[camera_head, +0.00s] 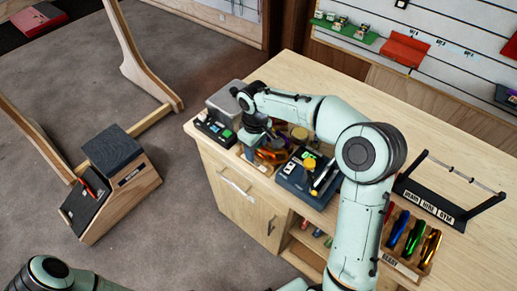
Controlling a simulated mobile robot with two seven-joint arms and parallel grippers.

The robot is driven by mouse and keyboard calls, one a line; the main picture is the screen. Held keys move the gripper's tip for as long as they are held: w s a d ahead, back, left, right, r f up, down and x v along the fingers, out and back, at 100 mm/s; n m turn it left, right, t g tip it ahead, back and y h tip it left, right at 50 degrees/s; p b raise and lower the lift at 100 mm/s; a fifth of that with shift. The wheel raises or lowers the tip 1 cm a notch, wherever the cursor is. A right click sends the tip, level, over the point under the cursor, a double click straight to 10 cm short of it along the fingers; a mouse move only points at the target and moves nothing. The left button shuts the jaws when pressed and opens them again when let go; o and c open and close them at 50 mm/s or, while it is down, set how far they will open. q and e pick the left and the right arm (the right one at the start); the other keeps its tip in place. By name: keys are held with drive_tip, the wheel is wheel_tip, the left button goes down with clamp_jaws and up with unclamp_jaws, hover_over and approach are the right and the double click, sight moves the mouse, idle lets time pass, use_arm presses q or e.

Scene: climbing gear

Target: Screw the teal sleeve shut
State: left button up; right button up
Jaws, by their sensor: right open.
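My right arm reaches over the bench, and its gripper (256,148) points down at the bench's left end. It is open, close above a cluster of small gear. An orange and dark carabiner-like piece (272,156) lies just beside the fingers. I cannot make out a teal sleeve; it may be hidden behind the gripper or too small to tell. Of my left arm only a part shows at the bottom left, and its gripper is out of view.
A dark blue device (300,178) with a yellow knob stands right of the gripper. A black tray (212,130) and grey box (229,97) are to its left. A wooden tray (402,268) holds blue, green and yellow carabiners. A black rack (437,206) stands nearby. The back right benchtop is clear.

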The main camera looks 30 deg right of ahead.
use_arm(q)
drive_tip(key=shift+r, duration=0.1)
use_arm(e)
drive_tip(key=shift+r, duration=0.2)
drive_tip(key=shift+a+r+p, duration=0.1)
drive_tip(key=shift+r+p, duration=0.55)
drive_tip(key=shift+r, duration=0.6)
use_arm(q)
drive_tip(key=shift+w+r, duration=0.8)
drive_tip(key=shift+w, duration=0.05)
use_arm(e)
drive_tip(key=shift+w+d+p, duration=0.2)
drive_tip(key=shift+w+d, duration=0.05)
drive_tip(key=shift+d, duration=0.25)
drive_tip(key=shift+w+d+p, duration=0.2)
drive_tip(key=shift+d, duration=0.25)
drive_tip(key=shift+w+d, duration=0.1)
drive_tip(key=shift+d, duration=0.05)
use_arm(q)
drive_tip(key=shift+w+r, duration=0.5)
drive_tip(key=shift+w, duration=0.15)
drive_tip(key=shift+s, duration=0.2)
use_arm(e)
drive_tip(key=shift+s+f, duration=0.1)
drive_tip(key=shift+s, duration=0.1)
